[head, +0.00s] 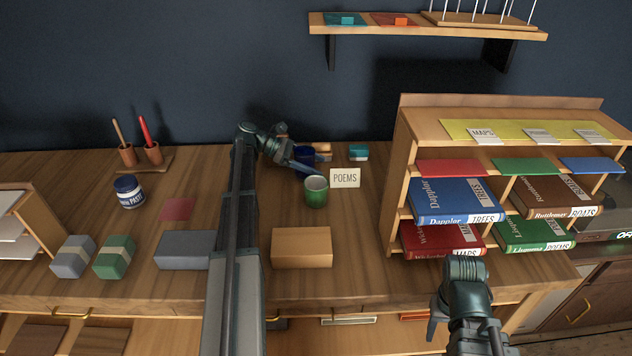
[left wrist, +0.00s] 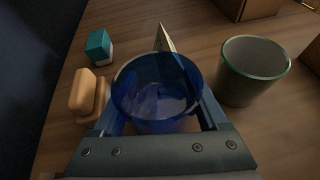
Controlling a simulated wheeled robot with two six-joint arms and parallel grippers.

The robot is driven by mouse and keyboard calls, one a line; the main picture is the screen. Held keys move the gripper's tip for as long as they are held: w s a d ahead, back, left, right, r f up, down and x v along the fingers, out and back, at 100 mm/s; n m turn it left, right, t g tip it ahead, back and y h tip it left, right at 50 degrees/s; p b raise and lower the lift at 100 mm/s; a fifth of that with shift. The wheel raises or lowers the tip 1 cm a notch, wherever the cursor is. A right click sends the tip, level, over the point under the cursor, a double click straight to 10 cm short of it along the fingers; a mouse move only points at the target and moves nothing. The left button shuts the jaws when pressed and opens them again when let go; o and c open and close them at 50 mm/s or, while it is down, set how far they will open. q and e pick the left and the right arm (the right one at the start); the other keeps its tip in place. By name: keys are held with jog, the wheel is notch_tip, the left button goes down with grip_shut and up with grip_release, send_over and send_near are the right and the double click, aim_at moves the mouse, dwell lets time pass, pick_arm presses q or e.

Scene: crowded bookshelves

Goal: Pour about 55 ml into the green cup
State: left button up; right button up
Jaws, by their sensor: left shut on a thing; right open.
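The green cup (head: 316,192) stands upright on the wooden desk, left of the small POEMS card (head: 345,178). It shows at the right in the left wrist view (left wrist: 252,72), its pale inside looking empty. My left gripper (head: 304,166) is shut on a see-through blue cup (left wrist: 157,92), just behind the green cup and apart from it. In the head view my arm and fingers partly hide the blue cup (head: 304,153). It looks about upright; I cannot tell how much liquid it holds. My right gripper (head: 437,325) is open, low at the front right, away from both cups.
A teal block (head: 358,153) and an orange-tan object (left wrist: 88,91) lie near the blue cup. A tan box (head: 302,248) sits in front of the green cup. The bookshelf (head: 400,160) stands to the right. A paste jar (head: 129,192) is at the left.

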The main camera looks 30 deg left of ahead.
pick_arm(q)
jog(key=shift+s+d+r+m+p, duration=0.25)
jog(key=shift+s+d+m+p, duration=0.05)
jog(key=shift+p, duration=0.1)
notch_tip(320, 180, up, 6)
jog(key=s+d+m+t+y+p, duration=0.2)
jog(key=m+t+y+p, duration=0.1)
jog(key=p, duration=0.5)
jog(key=shift+m+y, duration=0.7)
jog(key=shift+y, duration=0.1)
jog(key=shift+d+f+m+t, duration=0.1)
jog(key=shift+f+m+t, duration=0.05)
jog(key=shift+m+t, duration=0.2)
jog(key=shift+r+t+y, duration=0.2)
jog(key=shift+t+y, duration=0.05)
jog(key=shift+y, duration=0.05)
jog(key=shift+m, duration=0.25)
